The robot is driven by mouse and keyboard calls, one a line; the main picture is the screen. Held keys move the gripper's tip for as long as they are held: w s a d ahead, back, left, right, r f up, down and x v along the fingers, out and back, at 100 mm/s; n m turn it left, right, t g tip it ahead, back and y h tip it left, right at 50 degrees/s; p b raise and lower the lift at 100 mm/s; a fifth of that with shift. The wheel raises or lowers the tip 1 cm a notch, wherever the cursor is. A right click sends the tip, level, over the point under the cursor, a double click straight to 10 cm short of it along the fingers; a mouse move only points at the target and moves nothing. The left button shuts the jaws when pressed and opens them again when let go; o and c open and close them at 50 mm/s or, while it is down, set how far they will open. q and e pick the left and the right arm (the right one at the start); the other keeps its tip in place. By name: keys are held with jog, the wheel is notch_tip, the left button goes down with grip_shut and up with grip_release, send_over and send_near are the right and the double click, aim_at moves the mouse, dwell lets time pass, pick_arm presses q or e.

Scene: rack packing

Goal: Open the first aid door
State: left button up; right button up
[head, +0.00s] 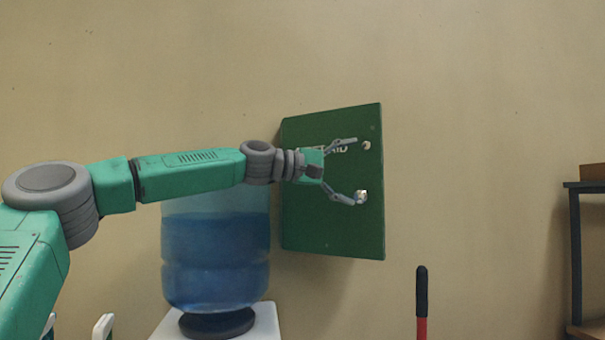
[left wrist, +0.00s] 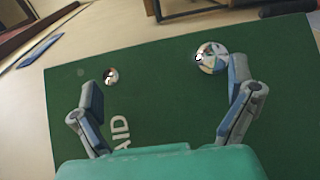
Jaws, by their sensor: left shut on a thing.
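The green first aid door (head: 345,230) is on the wall, with partly covered white lettering. It fills much of the left wrist view (left wrist: 160,75). Its right edge looks taller than its left; I cannot tell whether it is ajar. A shiny round knob (head: 361,197) sits near its right edge, and a smaller round piece (head: 367,146) sits above it. My left gripper (head: 356,171) is at the door's face, its fingers spread far apart. The other is beside the smaller piece (left wrist: 111,76). My right gripper is out of view.
A blue water bottle (head: 215,260) stands on a white dispenser (head: 265,325) below my left arm, left of the door. A black and red handle (head: 421,290) rises below right. A dark shelf (head: 575,250) stands at the far right. The wall between is clear.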

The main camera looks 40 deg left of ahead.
pick_arm(q)
jog(key=s, duration=0.1)
jog(key=s+r, duration=0.2)
jog(key=shift+s+a+r+t, duration=0.1)
jog(key=shift+a+t, duration=0.2)
jog(key=shift+a, duration=0.05)
jog(key=c, duration=0.6)
jog(key=f+b+v, duration=0.1)
jog(key=b+v, duration=0.6)
jog(key=v, duration=0.3)
jog(key=shift+s+d+f, duration=0.2)
jog(key=shift+s+f, duration=0.1)
jog(key=shift+s, duration=0.1)
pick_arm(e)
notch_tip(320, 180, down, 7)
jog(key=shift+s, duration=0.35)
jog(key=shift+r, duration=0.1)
